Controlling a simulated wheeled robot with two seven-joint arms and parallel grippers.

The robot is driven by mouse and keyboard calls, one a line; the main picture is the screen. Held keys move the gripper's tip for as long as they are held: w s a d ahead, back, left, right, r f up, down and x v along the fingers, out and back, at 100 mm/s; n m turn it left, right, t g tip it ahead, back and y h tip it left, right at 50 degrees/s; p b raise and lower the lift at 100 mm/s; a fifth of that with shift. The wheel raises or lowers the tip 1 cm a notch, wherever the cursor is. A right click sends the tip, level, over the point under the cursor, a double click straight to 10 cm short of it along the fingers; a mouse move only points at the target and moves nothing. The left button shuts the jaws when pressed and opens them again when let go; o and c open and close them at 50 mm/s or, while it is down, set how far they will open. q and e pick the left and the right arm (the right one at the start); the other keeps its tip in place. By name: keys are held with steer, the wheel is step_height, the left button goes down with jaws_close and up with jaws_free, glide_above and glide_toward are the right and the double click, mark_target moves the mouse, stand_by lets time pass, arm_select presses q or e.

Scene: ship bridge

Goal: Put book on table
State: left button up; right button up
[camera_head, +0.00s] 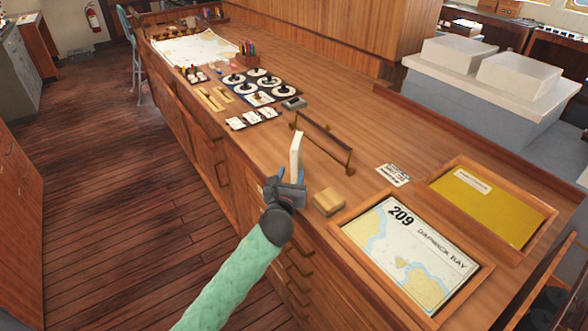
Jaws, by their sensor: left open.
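A thin book (296,152) with pale page edges stands upright on the long wooden table (370,145), close to its front edge. My left gripper (287,182), dark grey, is just in front of the book at the table's edge. Its jaws are open. The lower part of the book is partly hidden by the gripper, and I cannot tell whether they touch. My right gripper is out of view.
A wooden rail (326,145) on posts stands behind the book. A small wooden block (328,201), a framed chart (410,255) and a yellow framed panel (490,205) lie to the right. Instruments (258,85) and cards lie left. Bare tabletop shows behind the rail.

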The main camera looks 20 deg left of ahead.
arm_select(q)
steer(key=shift+s+d, duration=0.2)
steer(key=shift+s, duration=1.15)
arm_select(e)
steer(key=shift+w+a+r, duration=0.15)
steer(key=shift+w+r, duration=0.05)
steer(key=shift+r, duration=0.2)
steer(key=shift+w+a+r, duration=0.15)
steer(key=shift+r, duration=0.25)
